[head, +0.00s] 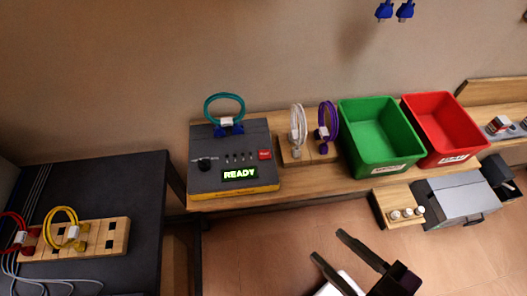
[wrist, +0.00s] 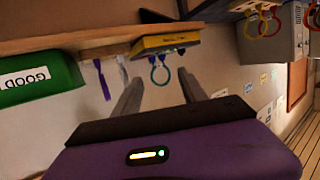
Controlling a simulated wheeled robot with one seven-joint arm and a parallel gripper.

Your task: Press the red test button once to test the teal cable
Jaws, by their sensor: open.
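The cable tester (head: 229,160) is a dark grey box with a yellow base on the wooden bench. Its green display (head: 240,174) reads READY. The red test button (head: 265,155) is on its top at the right. The teal cable (head: 224,106) loops up at the tester's back edge, with both blue plugs at the tester. My gripper (head: 327,245) is open and empty, in front of the bench, to the right of and apart from the tester. In the wrist view, the tester (wrist: 166,41) and teal cable (wrist: 160,70) appear beyond my open fingers (wrist: 160,92); the button cannot be made out.
White (head: 297,124) and purple (head: 328,125) cables stand on a wooden holder right of the tester. Green (head: 380,165) and red (head: 446,150) bins are farther right. A dark table (head: 101,180) at left holds a wooden rack (head: 107,236) with red and yellow cables.

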